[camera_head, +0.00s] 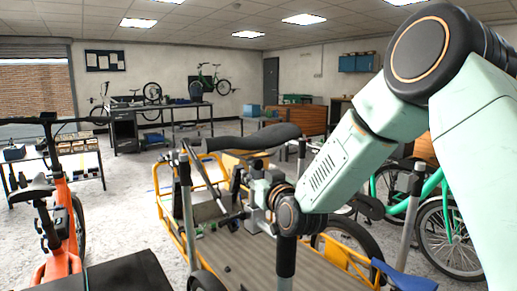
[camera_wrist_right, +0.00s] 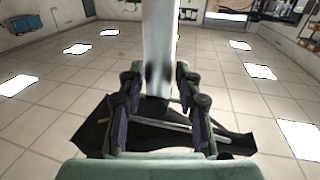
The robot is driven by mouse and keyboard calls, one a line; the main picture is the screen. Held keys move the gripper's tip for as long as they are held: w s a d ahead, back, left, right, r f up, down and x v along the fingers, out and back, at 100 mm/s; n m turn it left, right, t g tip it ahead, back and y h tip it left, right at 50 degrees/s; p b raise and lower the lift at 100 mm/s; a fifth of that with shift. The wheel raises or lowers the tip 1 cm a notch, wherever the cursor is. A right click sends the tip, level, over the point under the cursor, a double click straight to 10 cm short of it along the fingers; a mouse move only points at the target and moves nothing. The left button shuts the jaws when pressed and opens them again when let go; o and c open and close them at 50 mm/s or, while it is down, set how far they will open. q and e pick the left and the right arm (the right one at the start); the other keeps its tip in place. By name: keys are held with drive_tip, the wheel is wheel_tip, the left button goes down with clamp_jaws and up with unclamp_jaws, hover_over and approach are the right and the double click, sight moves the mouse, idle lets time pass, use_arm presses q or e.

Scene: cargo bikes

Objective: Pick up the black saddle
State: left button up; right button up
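The black saddle (camera_head: 258,137) sits upright above the yellow cargo bike in the head view, its length running left to right. My right gripper (camera_head: 256,192) is just below it, at the end of the arm that comes in from the right. In the right wrist view the dark underside of the saddle (camera_wrist_right: 240,142) spreads behind the fingers. A pale post (camera_wrist_right: 160,40) runs between the two fingers of the right gripper (camera_wrist_right: 160,78). The fingers are close to both sides of the post; contact is unclear. My left gripper is not in view.
The yellow cargo bike (camera_head: 166,222) has a flat deck (camera_head: 270,264) under my right arm. An orange bike (camera_head: 62,235) stands at the left, before a low shelf table (camera_head: 83,162). Green bikes (camera_head: 446,228) stand at the right. Upright grey posts (camera_head: 186,212) surround the cargo bike.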

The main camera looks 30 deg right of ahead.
sight(257, 137)
clamp_jaws()
wheel_tip(257, 137, up, 10)
drive_tip(key=p, duration=0.3)
drive_tip(key=shift+w+d+r, duration=0.1)
drive_tip(key=shift+r, duration=0.1)
drive_tip(key=shift+r+p, duration=0.7)
drive_tip(key=shift+r, duration=0.25)
wheel_tip(257, 137, up, 8)
drive_tip(key=p, duration=0.6)
drive_tip(key=shift+p, duration=0.4)
idle(1.0)
